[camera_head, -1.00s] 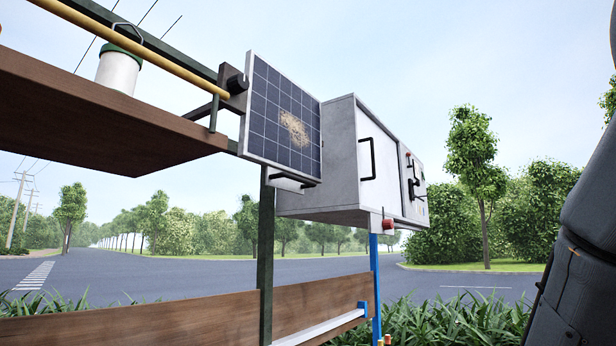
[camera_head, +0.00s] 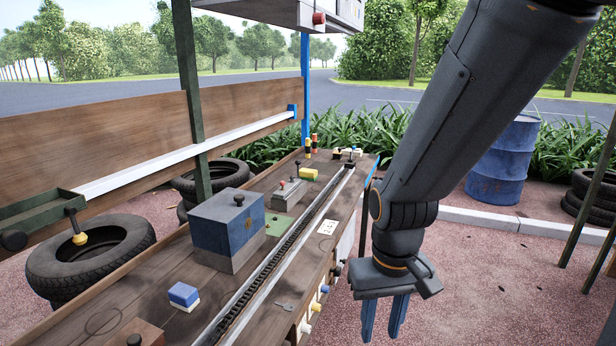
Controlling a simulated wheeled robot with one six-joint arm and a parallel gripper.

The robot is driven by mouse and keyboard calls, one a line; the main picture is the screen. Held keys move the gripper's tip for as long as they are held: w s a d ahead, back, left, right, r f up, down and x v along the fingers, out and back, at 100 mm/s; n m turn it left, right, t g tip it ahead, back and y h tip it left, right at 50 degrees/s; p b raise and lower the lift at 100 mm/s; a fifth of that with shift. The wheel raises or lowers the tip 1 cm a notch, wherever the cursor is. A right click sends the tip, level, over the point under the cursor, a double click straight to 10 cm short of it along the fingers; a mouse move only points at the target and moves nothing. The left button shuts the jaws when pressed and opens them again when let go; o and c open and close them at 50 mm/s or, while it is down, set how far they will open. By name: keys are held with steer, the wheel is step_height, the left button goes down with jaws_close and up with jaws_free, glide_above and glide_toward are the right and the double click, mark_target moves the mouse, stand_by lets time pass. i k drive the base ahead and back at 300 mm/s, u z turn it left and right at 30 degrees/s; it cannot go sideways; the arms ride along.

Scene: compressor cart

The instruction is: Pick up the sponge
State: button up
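A small block with a blue top and a cream base (camera_head: 184,295) lies on the near left of the wooden bench top (camera_head: 150,290); it looks like the sponge.
A large blue and grey box (camera_head: 228,228) with a knob stands mid-bench. A dark chain rail (camera_head: 285,245) runs along the bench. Tyres (camera_head: 88,252) and a blue barrel (camera_head: 502,160) stand around.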

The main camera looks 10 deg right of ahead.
mark_target(308, 175)
steer(key=z, duration=0.4)
steer(key=k, duration=0.45)
steer(key=z, duration=1)
steer(key=i, duration=2.2)
steer(key=u, duration=0.4)
steer(key=i, duration=1.4)
steer(key=u, duration=1.75)
steer(key=i, duration=1.05)
steer(key=u, duration=0.85)
